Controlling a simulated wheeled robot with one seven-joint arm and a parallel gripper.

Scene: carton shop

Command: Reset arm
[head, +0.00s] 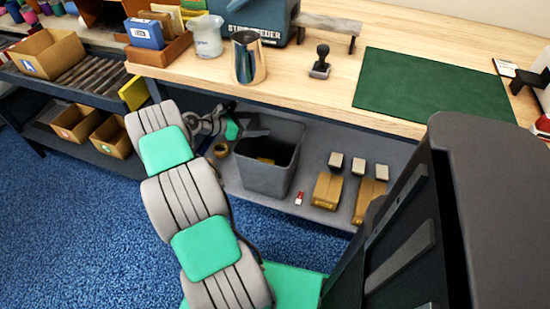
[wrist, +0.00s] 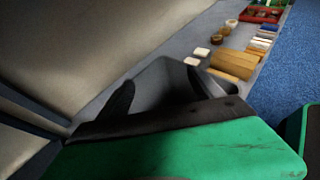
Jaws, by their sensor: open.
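My gripper (head: 256,129) is at the near edge of the workbench, at the upper left of a grey bin (head: 266,180) on the lower shelf. In the wrist view its two dark fingers (wrist: 158,92) stand apart, with the inside of the bin (wrist: 170,88) between and beyond them. Nothing shows between the fingers. My arm reaches forward and down from the lower middle of the head view, and part of the wrist is hard to make out against the shadow under the bench.
The benchtop above holds a metal cup (head: 249,58), a stamp (head: 321,62) and a green mat (head: 432,83). On the lower shelf, a tape roll (head: 221,150) lies left of the bin, and brown cartons (head: 327,190) stand right. Blue floor lies in front.

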